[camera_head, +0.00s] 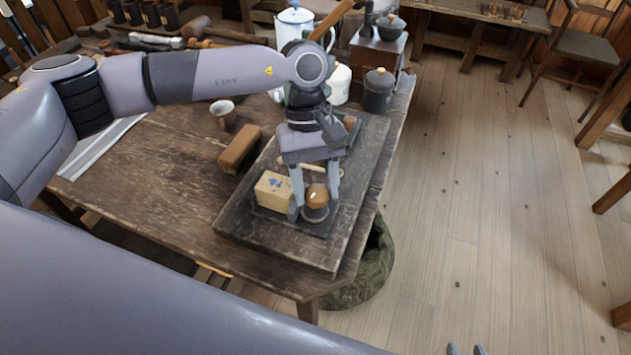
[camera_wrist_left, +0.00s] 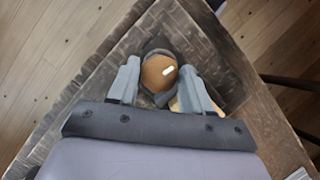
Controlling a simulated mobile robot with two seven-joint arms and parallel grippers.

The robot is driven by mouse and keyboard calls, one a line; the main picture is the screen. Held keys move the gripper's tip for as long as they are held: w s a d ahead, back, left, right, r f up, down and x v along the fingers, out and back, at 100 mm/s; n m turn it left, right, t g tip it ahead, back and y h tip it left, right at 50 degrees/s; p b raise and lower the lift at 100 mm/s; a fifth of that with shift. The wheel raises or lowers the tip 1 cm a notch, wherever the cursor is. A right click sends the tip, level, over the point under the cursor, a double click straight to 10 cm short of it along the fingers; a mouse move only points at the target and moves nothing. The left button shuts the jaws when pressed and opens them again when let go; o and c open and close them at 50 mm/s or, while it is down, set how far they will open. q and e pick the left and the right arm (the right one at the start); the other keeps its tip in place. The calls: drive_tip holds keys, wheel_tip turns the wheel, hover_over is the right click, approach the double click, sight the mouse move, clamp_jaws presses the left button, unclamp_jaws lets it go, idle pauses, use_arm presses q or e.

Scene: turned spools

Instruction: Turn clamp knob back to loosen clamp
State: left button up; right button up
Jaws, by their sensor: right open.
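The clamp knob (camera_head: 317,195) is a round brown cap on a dark cylindrical base, near the front right corner of the dark wooden board. It also shows in the left wrist view (camera_wrist_left: 158,73). My left gripper (camera_head: 314,205) points down with one finger on each side of the knob. In the left wrist view the fingers (camera_wrist_left: 159,80) flank the knob closely; whether they touch it I cannot tell. A pale wooden block (camera_head: 273,191) with blue marks sits left of the knob. Only the fingertips of my right gripper (camera_head: 466,350) show at the bottom edge, apart and empty.
The board (camera_head: 250,226) lies on a worn table (camera_head: 150,180). A brown block (camera_head: 240,149) and a small cup (camera_head: 223,112) stand to the left. A dark lidded jar (camera_head: 378,90), a grinder and a white pot (camera_head: 295,28) stand behind.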

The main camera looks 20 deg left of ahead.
use_arm(q)
drive_tip(key=c, duration=0.5)
drive_tip(key=shift+c, duration=0.2)
